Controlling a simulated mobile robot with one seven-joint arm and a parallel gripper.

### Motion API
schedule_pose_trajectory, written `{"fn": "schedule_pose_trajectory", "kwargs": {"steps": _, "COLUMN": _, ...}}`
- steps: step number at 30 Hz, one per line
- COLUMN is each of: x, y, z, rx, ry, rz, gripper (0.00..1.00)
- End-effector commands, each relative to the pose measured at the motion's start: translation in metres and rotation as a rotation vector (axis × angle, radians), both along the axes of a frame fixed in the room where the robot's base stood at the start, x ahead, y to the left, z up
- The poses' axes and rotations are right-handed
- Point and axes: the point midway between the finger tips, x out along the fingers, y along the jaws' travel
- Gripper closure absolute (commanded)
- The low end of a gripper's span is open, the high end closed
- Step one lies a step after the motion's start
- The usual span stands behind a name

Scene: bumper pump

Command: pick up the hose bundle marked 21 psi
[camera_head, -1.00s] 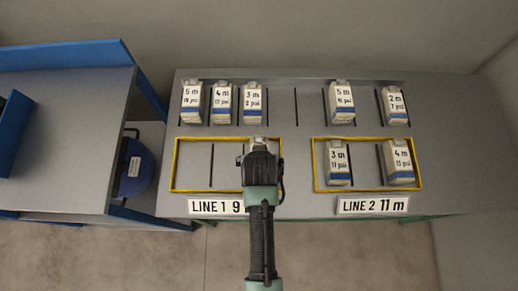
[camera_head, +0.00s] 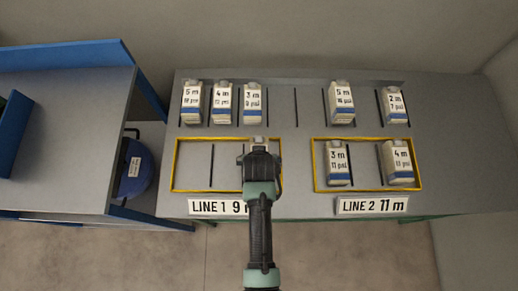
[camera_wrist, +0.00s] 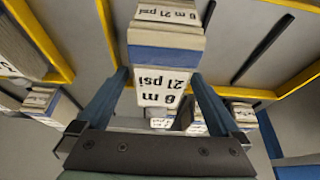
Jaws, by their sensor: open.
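The hose bundle marked 6 m 21 psi (camera_wrist: 158,65), a pale pack with a blue band, fills the upper middle of the wrist view, its label upside down. My gripper (camera_wrist: 160,80) is open, with one blue finger on each side of it. I cannot tell whether the fingers touch it. In the head view my gripper (camera_head: 260,162) is over the right part of the yellow LINE 1 frame (camera_head: 176,165). Only the top of the bundle (camera_head: 259,141) shows there; the rest is hidden behind my gripper.
A back row holds bundles marked 5 m (camera_head: 191,103), 4 m (camera_head: 221,103), 3 m (camera_head: 252,104), 5 m (camera_head: 342,104) and 2 m (camera_head: 396,106). The LINE 2 frame (camera_head: 315,165) holds a 3 m (camera_head: 338,163) and a 4 m bundle (camera_head: 398,162). The left LINE 1 slots are empty.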

Motion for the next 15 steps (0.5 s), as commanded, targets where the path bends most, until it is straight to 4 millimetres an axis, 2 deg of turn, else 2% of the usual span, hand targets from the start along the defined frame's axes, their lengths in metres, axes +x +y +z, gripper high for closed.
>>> {"fn": "schedule_pose_trajectory", "kwargs": {"steps": 11, "x": 0.0002, "y": 0.0, "z": -0.0015, "rx": 0.0, "ry": -0.001, "rz": 0.0, "gripper": 0.0}}
{"fn": "schedule_pose_trajectory", "kwargs": {"steps": 15, "x": 0.0002, "y": 0.0, "z": -0.0015, "rx": 0.0, "ry": 0.0, "rz": 0.0, "gripper": 0.25}}
